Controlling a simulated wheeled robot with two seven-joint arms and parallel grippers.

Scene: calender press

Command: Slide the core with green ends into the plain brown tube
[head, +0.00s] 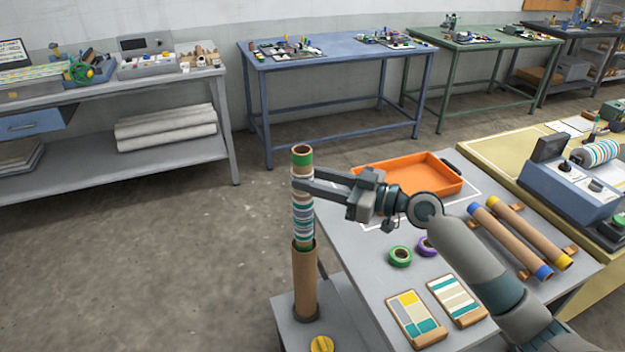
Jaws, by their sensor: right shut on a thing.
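The core with green ends (302,215) stands upright, wrapped in multicoloured stripes, with a green band at its brown top. The plain brown tube (305,283) stands upright on a dark round base on a low grey stand, directly below the core. The core's lower end is at the tube's mouth, where a bit of green shows at the rim. How far it is inside, I cannot tell. My right gripper (300,184) is shut around the core's upper part, reaching in from the right. My left gripper is not in view.
The grey table (375,262) beside the stand holds an orange tray (410,176), green tape (400,256), purple tape (427,246), two sample cards and two cores with blue and yellow ends (510,240). A yellow knob (322,344) is on the stand. Floor left of the tube is clear.

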